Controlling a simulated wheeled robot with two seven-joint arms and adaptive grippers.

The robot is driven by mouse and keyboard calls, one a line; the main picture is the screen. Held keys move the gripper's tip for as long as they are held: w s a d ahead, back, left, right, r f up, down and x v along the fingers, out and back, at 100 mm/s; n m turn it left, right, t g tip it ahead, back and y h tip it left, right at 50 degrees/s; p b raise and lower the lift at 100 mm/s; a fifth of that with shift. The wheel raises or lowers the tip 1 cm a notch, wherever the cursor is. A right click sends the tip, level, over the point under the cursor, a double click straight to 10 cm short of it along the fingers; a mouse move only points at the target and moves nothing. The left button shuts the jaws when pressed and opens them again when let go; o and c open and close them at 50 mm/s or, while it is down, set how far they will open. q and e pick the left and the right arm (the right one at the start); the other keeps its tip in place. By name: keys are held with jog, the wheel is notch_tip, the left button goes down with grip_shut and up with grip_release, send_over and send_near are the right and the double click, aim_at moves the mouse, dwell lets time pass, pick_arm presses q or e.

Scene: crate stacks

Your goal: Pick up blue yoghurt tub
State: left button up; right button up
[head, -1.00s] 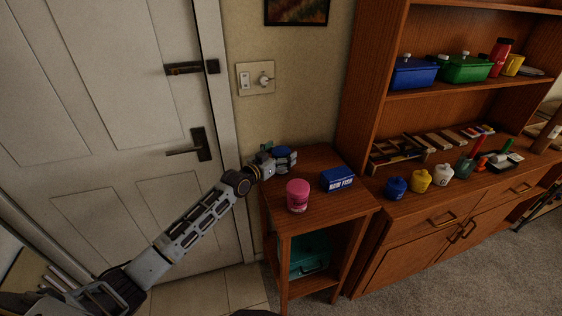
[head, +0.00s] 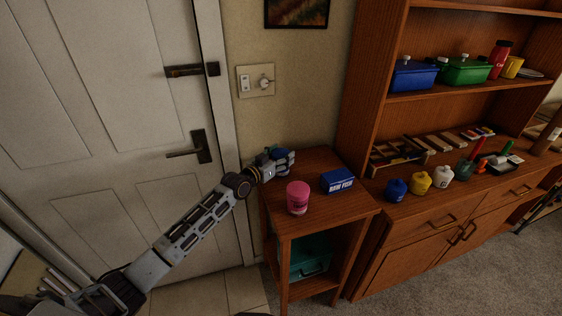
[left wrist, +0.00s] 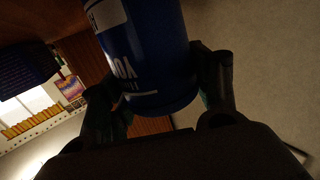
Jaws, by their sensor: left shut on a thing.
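My left gripper (head: 284,161) is at the back left of the small wooden side table (head: 327,214). It is shut on the blue yoghurt tub (left wrist: 145,60). In the left wrist view the tub has a white label and lettering, and both fingers press on its sides. In the head view the tub is mostly hidden by the gripper, and I cannot tell whether it touches the tabletop. A pink tub (head: 298,197) stands in front of the gripper on the same table. My right gripper is not in view.
A blue raw fish box (head: 338,180) lies on the table right of the pink tub. A wooden cabinet (head: 369,95) rises close on the right, with small blue, yellow and white pots on its counter. The wall and a white door (head: 100,130) are close behind and left.

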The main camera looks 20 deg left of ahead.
pick_arm(q)
jog(key=shift+r, duration=0.85)
notch_tip(320, 180, up, 7)
jog(key=shift+f, duration=0.1)
jog(key=shift+r, duration=0.8)
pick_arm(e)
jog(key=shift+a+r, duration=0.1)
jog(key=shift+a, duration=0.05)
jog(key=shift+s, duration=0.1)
